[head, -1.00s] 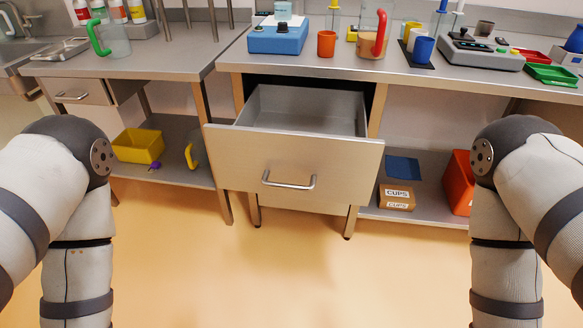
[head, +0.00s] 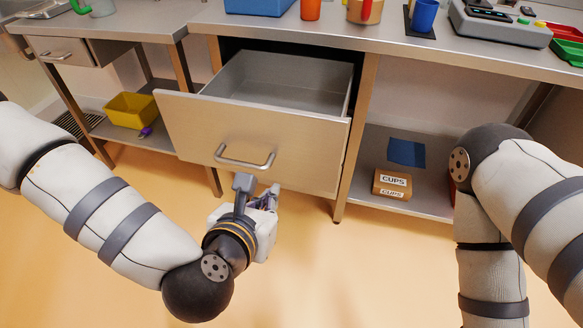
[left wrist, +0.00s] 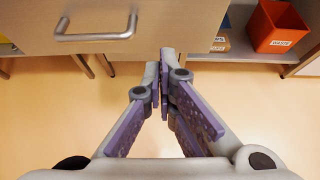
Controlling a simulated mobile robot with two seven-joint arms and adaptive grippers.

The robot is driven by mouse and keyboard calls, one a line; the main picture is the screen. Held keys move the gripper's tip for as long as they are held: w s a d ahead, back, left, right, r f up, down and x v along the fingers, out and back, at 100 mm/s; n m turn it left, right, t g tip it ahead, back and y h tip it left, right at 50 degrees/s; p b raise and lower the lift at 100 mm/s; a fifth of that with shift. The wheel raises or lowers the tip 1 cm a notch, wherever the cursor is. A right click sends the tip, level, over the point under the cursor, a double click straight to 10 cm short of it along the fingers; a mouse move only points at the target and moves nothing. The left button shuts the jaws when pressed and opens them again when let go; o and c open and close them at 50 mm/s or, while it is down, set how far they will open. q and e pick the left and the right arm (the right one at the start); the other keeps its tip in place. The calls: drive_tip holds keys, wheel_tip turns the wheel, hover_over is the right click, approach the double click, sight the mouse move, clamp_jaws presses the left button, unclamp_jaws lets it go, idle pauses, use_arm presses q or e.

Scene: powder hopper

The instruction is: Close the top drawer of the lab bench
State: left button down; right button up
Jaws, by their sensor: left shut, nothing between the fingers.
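The top drawer (head: 190,125) of the lab bench (head: 385,45) is pulled out, and its empty grey inside shows in the head view. Its front carries a metal bar handle (head: 245,160). The handle also shows at the upper left of the left wrist view (left wrist: 97,32). My left gripper (head: 272,192) is just below and to the right of the handle, close to the drawer front. Its fingers (left wrist: 163,60) are shut and empty. I cannot tell whether the tips touch the drawer. My right gripper is not in view; only my right arm shows.
A cardboard box marked CUPS (head: 391,183) and a blue sheet (head: 406,152) lie on the lower shelf at right. A yellow bin (head: 131,110) stands on the left shelf. An orange bin (left wrist: 275,27) shows in the left wrist view. The floor before the drawer is clear.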

use_arm(q)
drive_tip(key=x, duration=0.7)
drive_tip(key=r+b+x, duration=0.1)
drive_tip(key=x, duration=0.3)
drive_tip(key=shift+w+d, duration=0.1)
drive_tip(key=shift+w, duration=0.4)
drive_tip(key=shift+w+d, duration=0.15)
drive_tip(key=shift+w, duration=0.35)
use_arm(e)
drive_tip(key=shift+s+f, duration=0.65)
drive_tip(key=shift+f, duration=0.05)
use_arm(q)
drive_tip(key=shift+w, duration=0.1)
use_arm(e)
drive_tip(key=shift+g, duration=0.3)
